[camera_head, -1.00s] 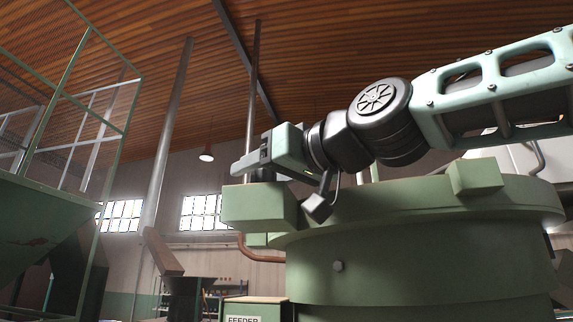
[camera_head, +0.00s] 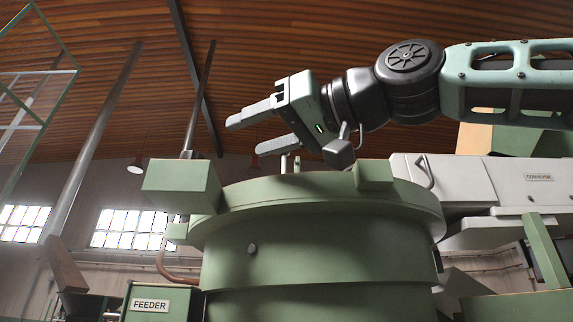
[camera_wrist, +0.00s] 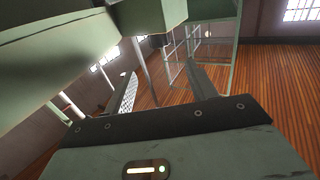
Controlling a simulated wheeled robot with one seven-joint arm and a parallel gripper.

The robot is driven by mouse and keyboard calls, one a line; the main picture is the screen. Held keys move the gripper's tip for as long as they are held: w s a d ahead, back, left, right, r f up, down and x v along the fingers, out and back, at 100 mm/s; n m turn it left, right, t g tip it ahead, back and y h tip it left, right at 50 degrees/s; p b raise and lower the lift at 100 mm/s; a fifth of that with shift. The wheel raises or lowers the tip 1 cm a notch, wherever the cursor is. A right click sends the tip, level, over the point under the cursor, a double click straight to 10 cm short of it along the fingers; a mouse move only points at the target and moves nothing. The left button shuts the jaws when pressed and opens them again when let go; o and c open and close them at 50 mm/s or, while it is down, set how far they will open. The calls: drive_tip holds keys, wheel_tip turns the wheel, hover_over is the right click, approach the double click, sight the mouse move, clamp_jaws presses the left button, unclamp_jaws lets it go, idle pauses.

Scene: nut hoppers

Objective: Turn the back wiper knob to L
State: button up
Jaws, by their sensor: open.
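My gripper (camera_head: 250,135) is above the rim of a large round green drum (camera_head: 320,240) in the head view. Its two fingers are apart, point left and have nothing between them. The fingers also show in the wrist view (camera_wrist: 163,88), with clear space between them. A green box (camera_head: 182,187) sticks out from the drum's left rim, below and left of the fingers. I cannot make out a wiper knob or an L mark in either view. Two short pale posts (camera_head: 290,164) stand behind the rim, below the gripper; I cannot tell what they are.
A green block (camera_head: 374,174) sits on the drum's rim below my wrist. A white conveyor housing (camera_head: 470,182) stands at right. A box labelled FEEDER (camera_head: 152,304) is at lower left. In the wrist view, green machine parts (camera_wrist: 60,60) fill the upper left, close to the fingers.

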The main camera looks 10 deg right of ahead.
drive_tip(key=shift+b+v, duration=1.9)
drive_tip(key=shift+v, duration=0.3)
